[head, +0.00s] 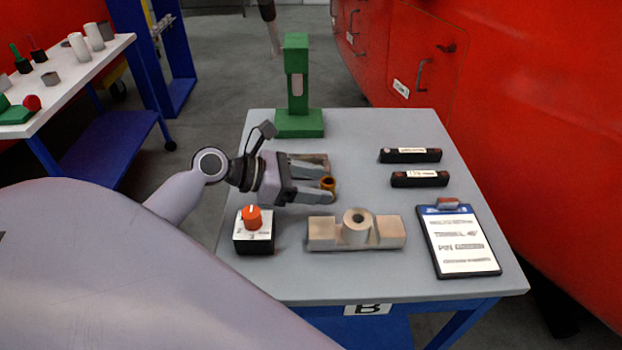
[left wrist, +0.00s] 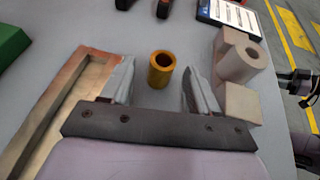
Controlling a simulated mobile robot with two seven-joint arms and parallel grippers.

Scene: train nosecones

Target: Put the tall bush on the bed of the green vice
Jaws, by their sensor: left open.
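A brass-coloured hollow bush (head: 328,184) stands upright on the grey table, right at my left gripper's fingertips. My left gripper (head: 322,182) is open, low over the table and pointing right. In the left wrist view the bush (left wrist: 161,69) stands between the two spread fingers (left wrist: 156,75), with a gap on each side. A green upright tool with a square base (head: 299,122), the only green tool on this table, stands at the back left. A corner of green also shows in the left wrist view (left wrist: 10,42). My right gripper is not clearly visible.
A beige block with a pale hollow cylinder (head: 322,231) lies in front of the gripper. A shallow tray (left wrist: 20,147) is beside the fingers. A box with an orange knob (head: 254,238), two black bars (head: 410,155) and a clipboard (head: 462,252) are also on the table.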

